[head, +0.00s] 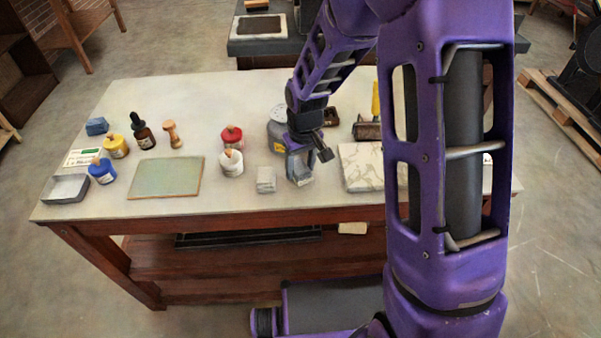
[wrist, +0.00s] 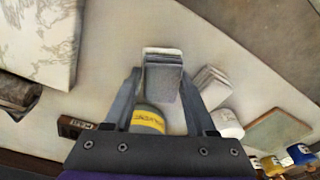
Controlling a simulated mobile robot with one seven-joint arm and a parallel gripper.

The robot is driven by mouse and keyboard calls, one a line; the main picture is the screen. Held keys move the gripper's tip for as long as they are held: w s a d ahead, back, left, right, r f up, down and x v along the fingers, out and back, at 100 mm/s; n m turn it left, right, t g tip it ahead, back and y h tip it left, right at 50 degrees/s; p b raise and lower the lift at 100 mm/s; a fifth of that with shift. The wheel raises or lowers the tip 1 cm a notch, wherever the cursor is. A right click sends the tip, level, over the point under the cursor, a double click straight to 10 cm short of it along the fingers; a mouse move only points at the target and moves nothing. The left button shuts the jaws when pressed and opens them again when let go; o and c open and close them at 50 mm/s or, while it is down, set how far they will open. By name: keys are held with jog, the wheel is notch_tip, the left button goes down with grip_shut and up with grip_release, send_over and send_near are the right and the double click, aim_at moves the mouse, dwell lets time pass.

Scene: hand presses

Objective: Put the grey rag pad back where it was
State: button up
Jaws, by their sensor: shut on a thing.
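My gripper (head: 302,165) is over the worktable, shut on the grey rag pad (wrist: 162,82). In the wrist view the pad sits between the two fingers, its grey face towards the camera and a pale edge at its far end. In the head view the gripper partly covers the pad (head: 303,181), which is at or just above the tabletop; I cannot tell which. A paler folded pad stack (head: 265,180) lies on the table just left of my gripper; it also shows in the wrist view (wrist: 210,87).
A grey can (head: 279,133) stands close behind my gripper. A white jar (head: 231,163) and red jar (head: 232,138) are left, a marbled slab (head: 360,165) right. A green plate (head: 165,177) lies farther left. The table's (head: 225,203) front strip is clear.

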aim_at(303, 170)
jog(key=shift+f, duration=1.05)
jog(key=shift+f, duration=0.1)
jog(key=shift+f, duration=0.15)
jog(key=o, duration=1.3)
jog(key=r, duration=0.4)
jog(key=s+r+p, duration=0.1)
jog(key=r, duration=0.7)
jog(key=shift+s+d+r, duration=0.2)
jog(key=shift+d+r, duration=0.05)
jog(key=shift+d, duration=0.05)
